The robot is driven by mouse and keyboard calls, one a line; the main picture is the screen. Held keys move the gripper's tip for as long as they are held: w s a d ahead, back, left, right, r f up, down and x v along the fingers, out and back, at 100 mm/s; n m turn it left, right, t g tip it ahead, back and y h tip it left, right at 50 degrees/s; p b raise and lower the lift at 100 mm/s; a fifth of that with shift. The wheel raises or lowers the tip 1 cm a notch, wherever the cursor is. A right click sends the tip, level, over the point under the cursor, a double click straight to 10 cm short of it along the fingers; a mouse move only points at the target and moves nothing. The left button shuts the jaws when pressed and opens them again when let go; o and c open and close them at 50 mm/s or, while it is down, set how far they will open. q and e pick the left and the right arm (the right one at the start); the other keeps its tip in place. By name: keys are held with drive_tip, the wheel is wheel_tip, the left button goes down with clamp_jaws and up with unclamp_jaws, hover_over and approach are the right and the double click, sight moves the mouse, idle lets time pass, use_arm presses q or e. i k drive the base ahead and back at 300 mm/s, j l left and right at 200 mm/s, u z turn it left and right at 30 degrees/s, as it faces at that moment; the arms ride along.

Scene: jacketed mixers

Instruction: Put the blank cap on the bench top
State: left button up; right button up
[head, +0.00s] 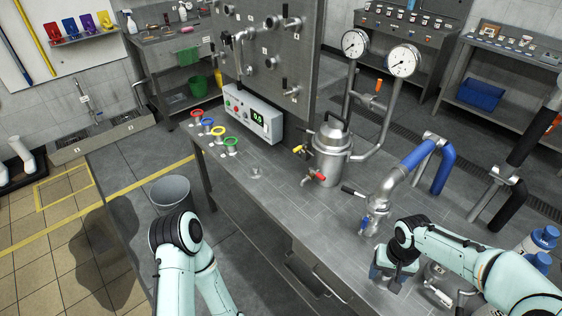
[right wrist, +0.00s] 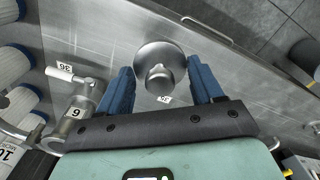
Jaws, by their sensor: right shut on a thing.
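The blank cap (right wrist: 160,62), a round steel disc with a knob, sits between the two blue fingers of my right gripper (right wrist: 161,80) in the right wrist view. In the head view my right gripper (head: 393,272) points down over the right part of the steel bench top (head: 290,205); the cap is hidden there. I cannot tell whether the cap touches the bench. My left arm shows at the lower middle, but its gripper is out of view.
A valve fitting (head: 375,215) with a blue-sleeved pipe stands beside my right gripper. A jacketed vessel (head: 331,150) with gauges stands farther back. Coloured rings (head: 218,130) and a small steel disc (head: 256,173) lie to the left. Blue-capped bottles (head: 540,240) stand at right. The bench's front middle is clear.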

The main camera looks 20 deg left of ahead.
sight(246, 163)
drive_tip(key=i+j+u, duration=0.4)
drive_tip(key=i+j, duration=1)
drive_tip(key=j, duration=0.1)
